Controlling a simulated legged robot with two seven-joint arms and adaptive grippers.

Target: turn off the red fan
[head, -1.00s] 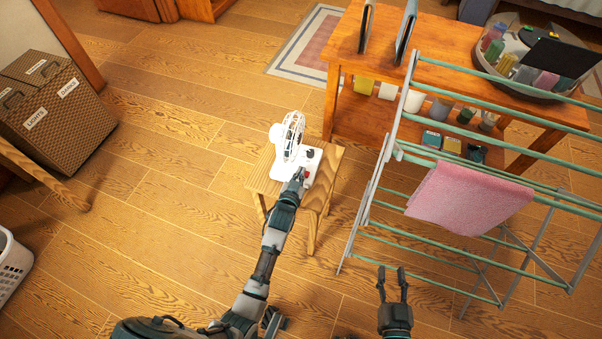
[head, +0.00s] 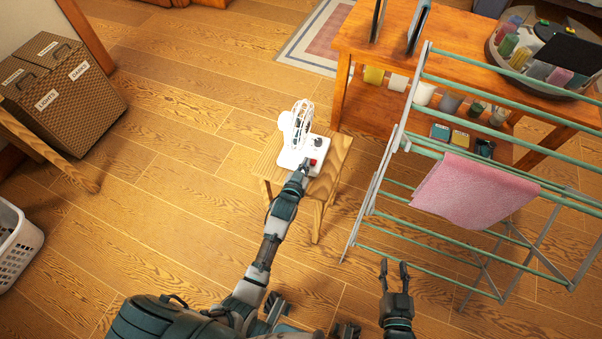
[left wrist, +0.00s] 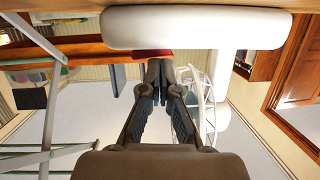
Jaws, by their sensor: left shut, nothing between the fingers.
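A small white fan (head: 301,124) with a round wire cage stands on a small wooden stool (head: 333,160); no red fan shows. Its white base carries a dark knob and a red switch (head: 313,162). In the left wrist view, which looks upside down, the fan base (left wrist: 195,28) spans the top and a red patch shows just above the fingertips. My left gripper (head: 304,167) is shut and empty, its tips at the base's near edge beside the red switch. I cannot tell whether they touch. My right gripper (head: 394,265) is open and empty, low in front of the drying rack.
A drying rack (head: 375,190) with a pink towel (head: 472,190) stands right of the stool. A wooden table (head: 445,75) with jars and a tray is behind it. Wicker hampers (head: 65,90) and a white basket (head: 15,248) are at left. The floor left of the stool is clear.

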